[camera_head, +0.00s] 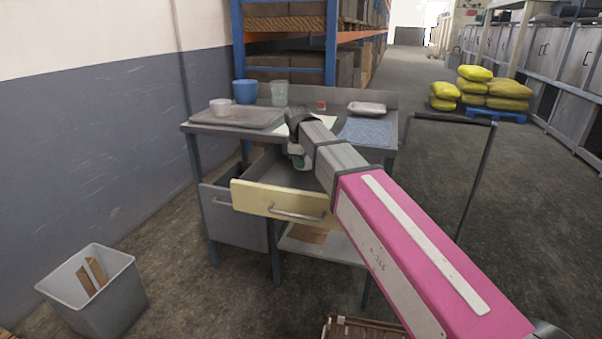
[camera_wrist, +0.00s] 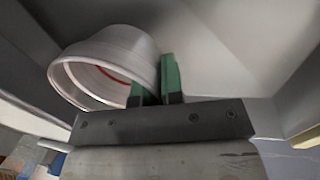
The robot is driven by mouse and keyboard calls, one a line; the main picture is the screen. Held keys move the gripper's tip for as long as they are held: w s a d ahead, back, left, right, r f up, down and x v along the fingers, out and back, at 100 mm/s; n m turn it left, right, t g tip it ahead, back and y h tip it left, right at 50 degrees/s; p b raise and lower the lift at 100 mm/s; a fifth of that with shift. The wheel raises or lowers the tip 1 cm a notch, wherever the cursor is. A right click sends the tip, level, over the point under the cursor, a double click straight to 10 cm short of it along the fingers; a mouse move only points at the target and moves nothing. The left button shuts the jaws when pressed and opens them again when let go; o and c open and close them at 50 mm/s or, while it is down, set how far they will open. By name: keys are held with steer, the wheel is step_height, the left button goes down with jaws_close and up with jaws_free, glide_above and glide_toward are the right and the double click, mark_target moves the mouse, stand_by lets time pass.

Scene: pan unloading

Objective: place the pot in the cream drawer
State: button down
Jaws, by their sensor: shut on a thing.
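The cream drawer (camera_head: 285,200) is pulled out from under the grey workbench, with its handle facing the front. My gripper (camera_head: 303,163) is low over the open drawer, in or just above its opening. In the wrist view, the green fingers of my gripper (camera_wrist: 156,82) are shut on the wall of the pot (camera_wrist: 105,58), a whitish round vessel with a red line inside. The pot is tilted, with its mouth towards the lower left. Grey drawer-like surfaces surround it. My arm hides most of the pot in the head view, and I cannot tell whether it touches the drawer floor.
On the bench top are a tray (camera_head: 238,117) with a white cup (camera_head: 220,106), a blue pot (camera_head: 245,91), a clear container (camera_head: 279,93) and a blue cloth (camera_head: 366,132). A grey drawer (camera_head: 236,218) is beside the cream one. A bin (camera_head: 98,290) stands at lower left.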

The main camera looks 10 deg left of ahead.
steer(key=shift+d+f, duration=0.1)
steer(key=shift+f, duration=1.95)
steer(key=c, duration=1.3)
jaws_free()
steer(key=shift+f, duration=0.1)
steer(key=shift+o, duration=0.2)
step_height(320, 180, up, 12)
steer(key=s, duration=0.2)
